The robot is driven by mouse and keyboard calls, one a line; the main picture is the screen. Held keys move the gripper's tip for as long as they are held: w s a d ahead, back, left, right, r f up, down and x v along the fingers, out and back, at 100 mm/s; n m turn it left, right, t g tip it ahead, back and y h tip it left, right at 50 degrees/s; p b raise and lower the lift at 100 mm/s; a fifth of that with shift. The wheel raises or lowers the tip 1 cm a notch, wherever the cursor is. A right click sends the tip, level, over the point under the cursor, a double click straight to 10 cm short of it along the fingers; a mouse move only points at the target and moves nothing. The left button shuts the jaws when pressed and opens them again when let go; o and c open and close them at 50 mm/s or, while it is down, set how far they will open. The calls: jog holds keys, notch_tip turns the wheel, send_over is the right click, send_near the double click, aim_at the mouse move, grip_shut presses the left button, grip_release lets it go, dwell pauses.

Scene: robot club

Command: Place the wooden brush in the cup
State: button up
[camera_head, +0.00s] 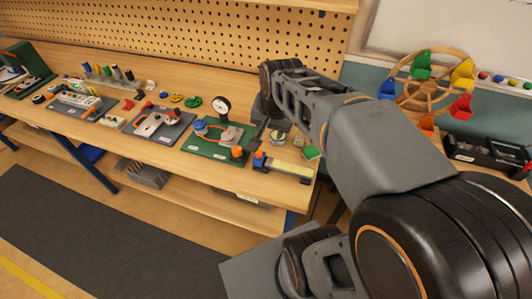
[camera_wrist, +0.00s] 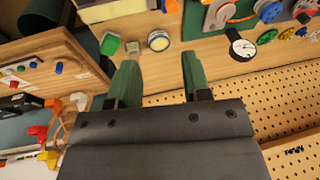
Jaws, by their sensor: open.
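I cannot make out the wooden brush or the cup in either view. My gripper (camera_wrist: 160,78) is open and empty in the wrist view, its two green fingers apart above the wooden bench top. A small round item with a pale yellow face (camera_wrist: 158,40) and a green block (camera_wrist: 110,44) lie on the bench just beyond the fingertips. In the head view my arm reaches over the right end of the bench, hiding part of it.
A pegboard (camera_head: 240,30) stands behind. A wheel with coloured buckets (camera_head: 428,92) and a black tray (camera_head: 485,152) are at right.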

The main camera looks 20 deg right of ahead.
jog(key=s+a+f+n+t, duration=0.1)
jog(key=s+a+n, duration=0.3)
jog(key=s+n, duration=0.2)
jog(key=shift+s+a+f+n, duration=0.15)
jog(key=shift+f+n, duration=0.25)
jog(key=shift+n, duration=0.5)
dwell(0.6)
